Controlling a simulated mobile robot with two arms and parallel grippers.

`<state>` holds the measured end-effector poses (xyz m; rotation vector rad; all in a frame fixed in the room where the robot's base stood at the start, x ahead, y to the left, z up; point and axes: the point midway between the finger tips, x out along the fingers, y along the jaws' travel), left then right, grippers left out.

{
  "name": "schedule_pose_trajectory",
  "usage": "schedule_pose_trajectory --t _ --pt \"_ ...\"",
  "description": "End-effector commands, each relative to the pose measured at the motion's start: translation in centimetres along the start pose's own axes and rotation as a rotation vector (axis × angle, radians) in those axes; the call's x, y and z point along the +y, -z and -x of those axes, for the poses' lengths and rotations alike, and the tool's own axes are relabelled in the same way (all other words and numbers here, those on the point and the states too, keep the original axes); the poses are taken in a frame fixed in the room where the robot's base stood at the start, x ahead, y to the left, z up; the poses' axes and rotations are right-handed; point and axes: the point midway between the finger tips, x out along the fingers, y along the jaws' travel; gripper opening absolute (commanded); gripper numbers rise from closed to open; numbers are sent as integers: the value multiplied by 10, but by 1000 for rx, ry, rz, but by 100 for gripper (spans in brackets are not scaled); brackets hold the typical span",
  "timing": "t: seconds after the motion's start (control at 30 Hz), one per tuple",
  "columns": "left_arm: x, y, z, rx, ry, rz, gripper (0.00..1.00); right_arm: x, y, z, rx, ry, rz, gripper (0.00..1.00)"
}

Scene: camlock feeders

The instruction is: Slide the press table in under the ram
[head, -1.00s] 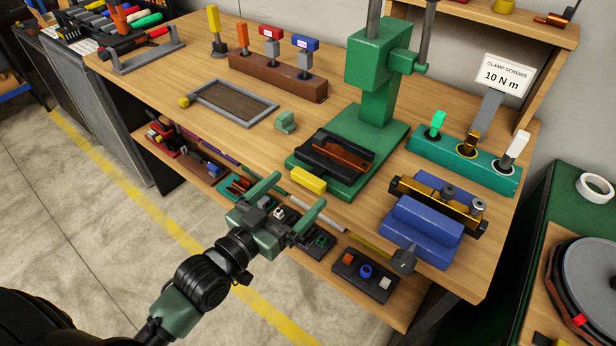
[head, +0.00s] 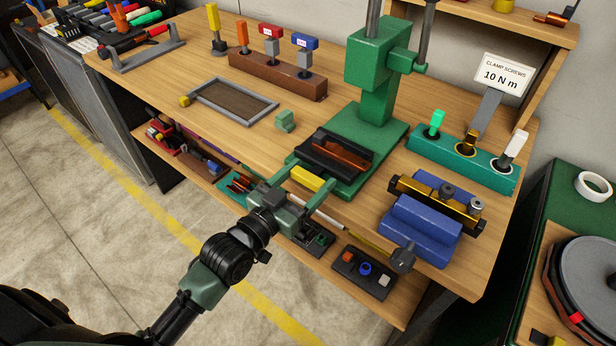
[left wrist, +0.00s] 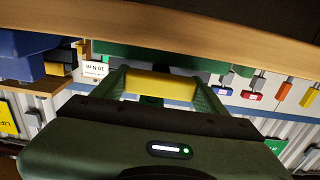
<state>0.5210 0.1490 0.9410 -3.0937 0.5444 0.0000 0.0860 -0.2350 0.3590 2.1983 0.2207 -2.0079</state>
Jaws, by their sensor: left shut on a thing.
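The press table (head: 312,156) is a dark slide with a copper-coloured piece (head: 342,153) on it. It sits at the front of the green press base (head: 378,150), forward of the green press head (head: 370,60). The ram's lower end cannot be made out. The table's yellow handle (head: 306,180) points to the front edge of the bench. My left gripper (head: 307,178) is shut on this handle, a finger at each end. In the left wrist view the yellow handle (left wrist: 160,87) spans between both fingers. My right gripper is not in view.
A blue vise-like fixture (head: 425,230) stands right of the press, with a teal holder (head: 465,165) behind it. A small green block (head: 285,121) and a framed tray (head: 234,102) lie to the left. A lower shelf with parts runs below the bench edge.

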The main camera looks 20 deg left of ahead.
Motion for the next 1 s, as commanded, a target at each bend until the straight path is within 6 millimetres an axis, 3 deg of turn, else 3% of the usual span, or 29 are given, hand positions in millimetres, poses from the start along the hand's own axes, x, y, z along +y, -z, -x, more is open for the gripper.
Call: schedule_pose_trajectory --t 0.17,0.4,0.5,0.8,0.83,0.9,1.0 --pt "0 1 -9 1 1 1 0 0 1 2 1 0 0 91" --pt "0 2 -57 4 1 1 0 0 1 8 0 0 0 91" --pt "0 1 -68 1 0 1 0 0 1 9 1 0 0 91" --pt "0 0 -70 0 0 1 0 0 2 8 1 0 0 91" --pt "0 0 -70 0 0 1 75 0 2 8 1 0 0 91" --pt "0 0 -70 0 0 1 95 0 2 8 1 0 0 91" --pt "0 0 -70 0 0 1 95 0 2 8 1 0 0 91"
